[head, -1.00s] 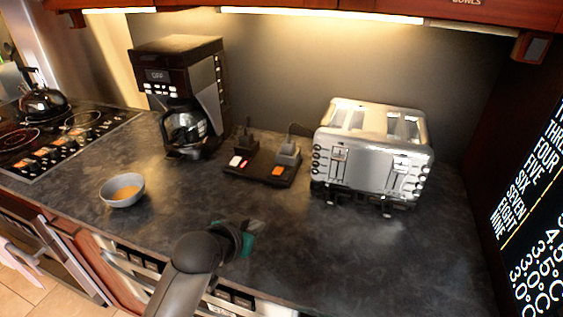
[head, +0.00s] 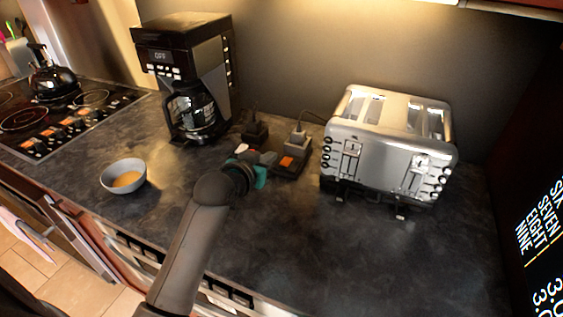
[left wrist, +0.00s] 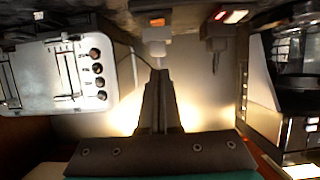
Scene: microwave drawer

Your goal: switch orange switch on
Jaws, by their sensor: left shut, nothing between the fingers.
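A red and white switch (head: 241,148) shows left of the gripper. My right gripper is not in view.
A silver toaster (head: 388,150) stands close to the strip's right. A coffee maker (head: 185,75) stands behind and left. A grey bowl (head: 112,178) sits on the left of the counter. The front right counter (head: 380,260) is clear.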

